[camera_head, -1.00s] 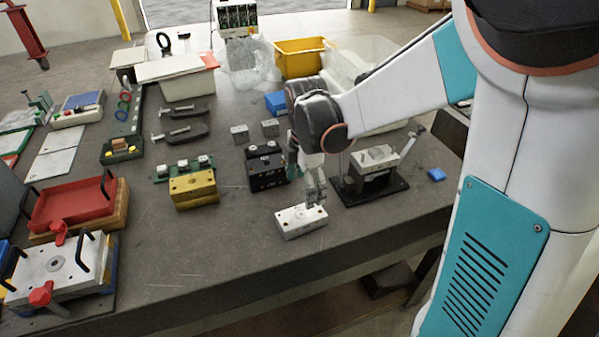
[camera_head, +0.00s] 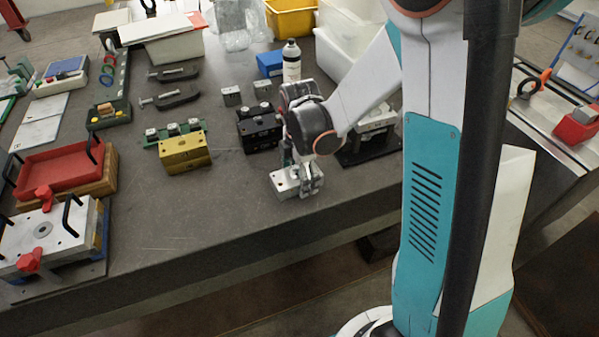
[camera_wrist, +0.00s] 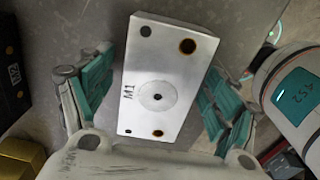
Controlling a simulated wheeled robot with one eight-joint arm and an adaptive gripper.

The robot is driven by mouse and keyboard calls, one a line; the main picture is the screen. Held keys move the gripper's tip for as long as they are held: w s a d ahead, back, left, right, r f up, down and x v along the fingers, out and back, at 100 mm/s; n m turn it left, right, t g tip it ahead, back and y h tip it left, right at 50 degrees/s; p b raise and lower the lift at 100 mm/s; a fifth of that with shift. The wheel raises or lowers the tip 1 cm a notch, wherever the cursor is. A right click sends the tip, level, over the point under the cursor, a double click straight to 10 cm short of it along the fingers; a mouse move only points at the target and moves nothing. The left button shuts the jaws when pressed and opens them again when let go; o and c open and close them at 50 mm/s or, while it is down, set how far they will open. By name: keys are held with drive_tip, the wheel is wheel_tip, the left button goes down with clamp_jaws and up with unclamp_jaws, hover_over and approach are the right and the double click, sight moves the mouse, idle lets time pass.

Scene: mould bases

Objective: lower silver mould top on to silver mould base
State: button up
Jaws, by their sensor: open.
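A silver mould block (camera_head: 285,183) stands near the front edge of the table. In the wrist view it is a pale silver block (camera_wrist: 165,68) marked M1, with a round centre insert and several holes near its corners. I cannot tell whether the top and base are stacked here or only one piece shows. My gripper (camera_head: 306,181) is down at the right part of the block. In the wrist view my gripper (camera_wrist: 155,95) is open, with teal-padded fingers on both sides of the block and gaps visible beside it.
A black mould (camera_head: 259,133) and a yellow mould (camera_head: 184,152) stand to the left. A dark stand (camera_head: 370,145) is close on the right, partly behind my arm. A white bottle (camera_head: 291,62) stands behind. The table front left of the block is clear.

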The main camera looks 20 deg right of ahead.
drive_tip(key=c, duration=1.9)
drive_tip(key=shift+r, duration=0.1)
drive_tip(key=shift+r, duration=0.1)
drive_tip(key=shift+r+p, duration=0.95)
drive_tip(key=shift+r, duration=0.4)
